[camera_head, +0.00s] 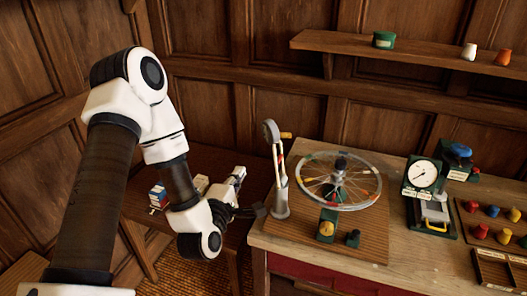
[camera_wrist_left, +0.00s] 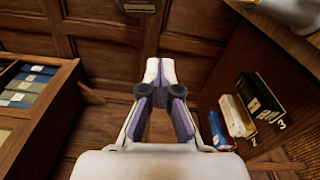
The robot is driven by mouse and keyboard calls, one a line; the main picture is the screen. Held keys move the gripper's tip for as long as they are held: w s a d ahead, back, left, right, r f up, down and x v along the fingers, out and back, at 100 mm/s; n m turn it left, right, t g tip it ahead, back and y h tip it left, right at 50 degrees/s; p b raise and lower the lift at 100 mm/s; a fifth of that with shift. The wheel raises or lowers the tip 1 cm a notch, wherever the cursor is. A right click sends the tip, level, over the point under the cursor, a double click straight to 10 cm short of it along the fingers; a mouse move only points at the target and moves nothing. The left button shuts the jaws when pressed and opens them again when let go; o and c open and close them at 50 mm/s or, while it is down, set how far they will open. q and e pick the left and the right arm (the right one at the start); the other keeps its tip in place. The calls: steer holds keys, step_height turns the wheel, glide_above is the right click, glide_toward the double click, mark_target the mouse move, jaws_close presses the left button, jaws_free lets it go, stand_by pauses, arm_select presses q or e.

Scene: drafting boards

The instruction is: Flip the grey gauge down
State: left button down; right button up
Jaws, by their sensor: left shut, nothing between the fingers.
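The grey gauge (camera_head: 270,132) stands upright in the head view, a round head on a tall arm above a grey post (camera_head: 281,196). It is at the left of a wooden base, beside a spoked wheel (camera_head: 338,181). An orange-yellow tab sticks out at the right of its head. My left gripper (camera_head: 239,171) is left of the gauge, apart from it, beyond the bench's left edge. In the left wrist view its fingertips (camera_wrist_left: 160,68) are together with nothing between them. A grey rounded part (camera_wrist_left: 285,10) shows at the top right there; I cannot tell what it is.
A dial (camera_head: 423,174) on a green stand is right of the wheel, near trays of coloured knobs. Small boxes (camera_head: 158,196) are on a low shelf beneath my left arm. A wall shelf (camera_head: 400,62) is above the bench. Panelled wall (camera_wrist_left: 200,28) is behind.

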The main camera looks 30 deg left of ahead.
mark_target(270, 144)
arm_select(q)
steer(key=w, duration=0.7)
steer(key=w+b, duration=0.1)
steer(key=w, duration=0.3)
steer(key=shift+w+d+r, duration=0.2)
steer(key=shift+w+d, duration=0.05)
steer(key=shift+d, duration=0.05)
steer(key=shift+a, duration=0.15)
steer(key=shift+w, duration=0.1)
